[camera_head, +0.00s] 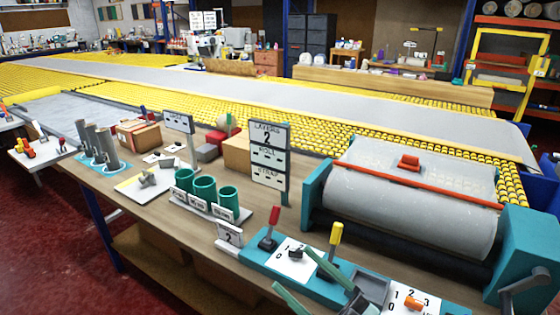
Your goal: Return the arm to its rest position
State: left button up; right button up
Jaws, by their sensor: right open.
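My right gripper (291,268) comes in at the bottom of the head view, right of centre. Its two green fingers are spread apart with nothing between them, and its grey body (368,290) is partly cut off by the lower edge. It appears in front of the teal control panel (262,262) at the front of the bench and hides part of it. My left gripper is not in view.
A red-handled lever (270,230) and a yellow-handled lever (335,234) stand close to my right gripper. A large grey roller (400,200) lies to the right. Green cups (204,188) and an upright sign (269,155) stand on the bench (150,210).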

jog(key=w+d+f+m+t+h+p, duration=0.1)
jog(key=d+f+m+t+h, duration=0.3)
jog(key=d+f+m+h, duration=0.45)
jog(key=s+d+f+m+g+h+p, duration=0.1)
jog(key=s+f+m+g+h, duration=0.1)
jog(key=f, duration=0.6)
jog(key=s+d+f+m+g+h, duration=0.2)
jog(key=s+f+h, duration=0.3)
jog(key=f, duration=0.3)
jog(key=shift+s+d+m+g+p, duration=0.2)
jog(key=shift+s+m+g+p, duration=0.25)
jog(key=shift+m, duration=0.4)
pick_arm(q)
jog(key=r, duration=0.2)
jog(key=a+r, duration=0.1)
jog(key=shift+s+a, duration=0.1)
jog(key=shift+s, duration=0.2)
pick_arm(e)
jog(key=s+f+g, duration=0.1)
jog(key=s+f, duration=0.1)
jog(key=s+f+g, duration=0.1)
jog(key=s+f, duration=0.1)
jog(key=s+d+f+m+g, duration=0.1)
jog(key=s+f, duration=0.1)
jog(key=s, duration=0.1)
jog(key=shift+d+h, duration=0.1)
jog(key=shift+h, duration=0.25)
